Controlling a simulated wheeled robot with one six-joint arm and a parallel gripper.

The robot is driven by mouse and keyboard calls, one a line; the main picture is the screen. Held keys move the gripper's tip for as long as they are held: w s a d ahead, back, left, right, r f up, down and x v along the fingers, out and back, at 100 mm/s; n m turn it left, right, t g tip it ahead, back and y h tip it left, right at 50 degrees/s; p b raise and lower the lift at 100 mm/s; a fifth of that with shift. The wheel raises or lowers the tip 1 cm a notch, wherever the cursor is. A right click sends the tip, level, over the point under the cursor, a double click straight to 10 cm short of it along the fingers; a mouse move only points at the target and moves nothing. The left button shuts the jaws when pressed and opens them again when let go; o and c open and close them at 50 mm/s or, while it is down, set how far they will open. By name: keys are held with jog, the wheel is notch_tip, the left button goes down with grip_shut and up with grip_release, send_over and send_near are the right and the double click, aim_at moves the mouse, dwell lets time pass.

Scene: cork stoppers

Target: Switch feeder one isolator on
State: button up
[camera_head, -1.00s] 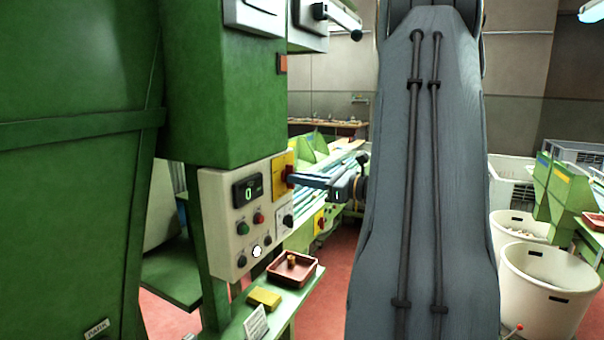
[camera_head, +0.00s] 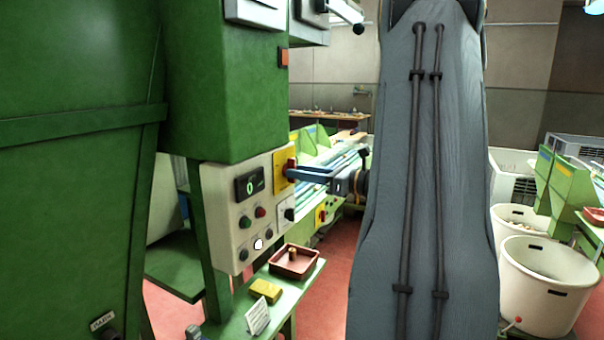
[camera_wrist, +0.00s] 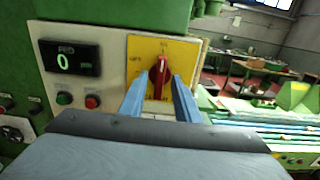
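A red rotary handle (camera_wrist: 160,76) sits on a yellow plate (camera_wrist: 142,48) at the right of a pale control panel (camera_head: 228,222). In the wrist view the handle stands roughly upright, with small lettering above it and a label that looks like OFF to its left. My gripper (camera_wrist: 158,80) is at the plate, its two blue fingers apart on either side of the handle. I see gaps between fingers and handle, so it does not look clamped. In the head view the gripper (camera_head: 297,172) reaches the plate from the right and partly hides the handle.
The panel carries a display reading 0 (camera_head: 249,184), green and red buttons and dark knobs. A green shelf (camera_head: 305,285) below holds a red tray (camera_head: 296,273) with a cork, a yellow block (camera_head: 265,291) and a card. Pale bins (camera_head: 548,280) stand at right.

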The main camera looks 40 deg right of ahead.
jog(key=b+v, duration=0.3)
jog(key=v, duration=0.4)
jog(key=shift+s+d, duration=0.15)
jog(key=shift+s, duration=0.2)
jog(key=shift+s, duration=0.1)
dwell(0.3)
